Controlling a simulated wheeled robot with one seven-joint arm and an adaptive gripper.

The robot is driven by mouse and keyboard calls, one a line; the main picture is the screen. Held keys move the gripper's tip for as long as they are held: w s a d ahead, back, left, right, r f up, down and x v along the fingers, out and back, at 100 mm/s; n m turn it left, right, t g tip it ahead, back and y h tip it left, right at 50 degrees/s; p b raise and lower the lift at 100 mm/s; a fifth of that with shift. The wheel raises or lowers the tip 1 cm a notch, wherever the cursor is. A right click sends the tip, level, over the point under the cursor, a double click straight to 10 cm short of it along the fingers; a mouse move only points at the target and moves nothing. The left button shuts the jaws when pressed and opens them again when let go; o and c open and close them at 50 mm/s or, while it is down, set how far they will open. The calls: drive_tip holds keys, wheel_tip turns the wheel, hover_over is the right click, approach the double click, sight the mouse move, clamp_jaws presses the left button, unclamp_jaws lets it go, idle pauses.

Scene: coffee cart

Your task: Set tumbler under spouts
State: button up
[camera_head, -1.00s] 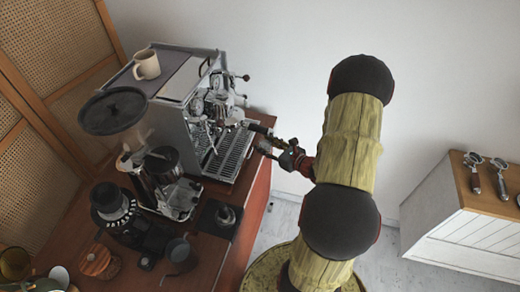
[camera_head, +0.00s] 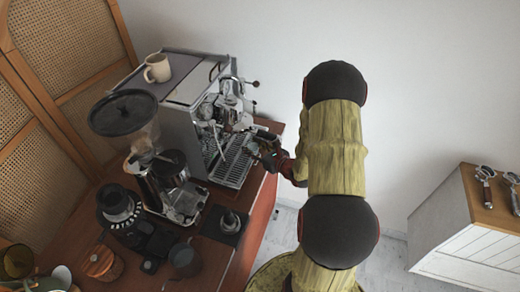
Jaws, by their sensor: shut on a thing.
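The espresso machine (camera_head: 178,105) stands at the back of the wooden counter, with its group head and spout area (camera_head: 230,112) facing right. Its slatted drip tray (camera_head: 228,172) lies below. A black portafilter handle (camera_head: 265,134) sticks out to the right from the group. My gripper (camera_head: 262,153) is at the tray's right edge, just below that handle. It is shut on a small clear thing, apparently the tumbler (camera_head: 252,149), which is mostly hidden and hard to make out. Whether it touches the tray cannot be told.
A grinder (camera_head: 160,170) with a dark lid stands in front of the machine. A tamper on a dark mat (camera_head: 221,224), a dark pitcher (camera_head: 185,260) and a black knobbed device (camera_head: 120,207) fill the counter's front. A cream mug (camera_head: 157,68) sits on the machine. A white cabinet (camera_head: 455,235) is at right.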

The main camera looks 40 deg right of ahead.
sight(242, 152)
drive_tip(key=shift+w+a+f+b, duration=0.1)
drive_tip(key=shift+w+a+b, duration=0.15)
drive_tip(key=shift+w+a, duration=0.35)
drive_tip(key=shift+w+a+b, duration=0.25)
drive_tip(key=shift+w, duration=0.65)
drive_tip(key=shift+w+a+f+b, duration=0.1)
drive_tip(key=shift+w+a+b, duration=0.15)
drive_tip(key=shift+w+a, duration=0.35)
drive_tip(key=shift+w+d+f+b, duration=0.1)
drive_tip(key=shift+d+f+b, duration=0.05)
drive_tip(key=shift+f+b, duration=0.15)
drive_tip(key=o, duration=1.4)
drive_tip(key=v, duration=1.2)
